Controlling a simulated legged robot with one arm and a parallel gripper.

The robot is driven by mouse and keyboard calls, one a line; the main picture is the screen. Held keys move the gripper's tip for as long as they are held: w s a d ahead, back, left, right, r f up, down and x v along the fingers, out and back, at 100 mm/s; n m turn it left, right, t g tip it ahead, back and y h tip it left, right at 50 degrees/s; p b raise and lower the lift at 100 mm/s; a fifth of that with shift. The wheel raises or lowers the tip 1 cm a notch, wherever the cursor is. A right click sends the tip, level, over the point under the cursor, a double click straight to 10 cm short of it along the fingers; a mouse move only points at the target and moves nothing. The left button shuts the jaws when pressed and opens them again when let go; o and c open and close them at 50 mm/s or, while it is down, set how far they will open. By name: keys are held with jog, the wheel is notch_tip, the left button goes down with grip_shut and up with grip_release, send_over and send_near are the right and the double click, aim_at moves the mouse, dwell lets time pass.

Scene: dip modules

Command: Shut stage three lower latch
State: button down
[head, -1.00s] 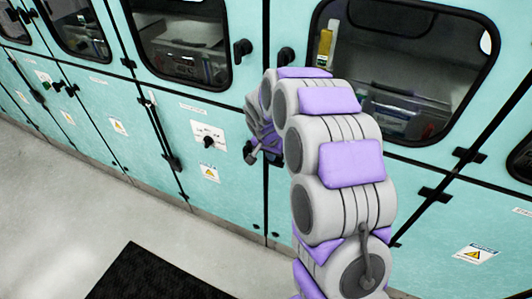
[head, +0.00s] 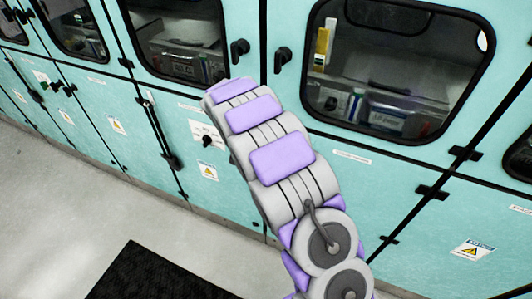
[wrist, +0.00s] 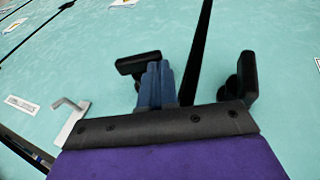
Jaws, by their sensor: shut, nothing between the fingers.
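In the wrist view, my gripper (wrist: 157,85) has its blue-grey fingers together, with nothing visible between them. One black latch handle (wrist: 138,64) lies just beyond the fingertips, its bar running left to right; I cannot tell whether they touch. A second black latch handle (wrist: 246,76) stands to the right, across a dark door seam, its bar running up and down the picture. In the head view, my arm hides the gripper and these lower latches. I cannot tell which handle belongs to stage three.
Upper black handles (head: 240,49) and (head: 282,58) flank the seam between turquoise cabinets with windows (head: 395,70). A knob on a white plate (head: 205,137) sits left of my arm. A black mat (head: 160,275) lies on the open grey floor.

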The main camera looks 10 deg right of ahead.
jog(key=shift+w+a+f+g+h, duration=0.15)
jog(key=shift+a+f+g+h, duration=0.4)
jog(key=shift+h, duration=0.35)
jog(key=shift+f, duration=0.1)
jog(key=shift+d+f+b, duration=0.15)
jog(key=shift+f+b, duration=0.05)
jog(key=shift+b, duration=0.1)
jog(key=shift+a, duration=0.2)
jog(key=shift+w, duration=0.1)
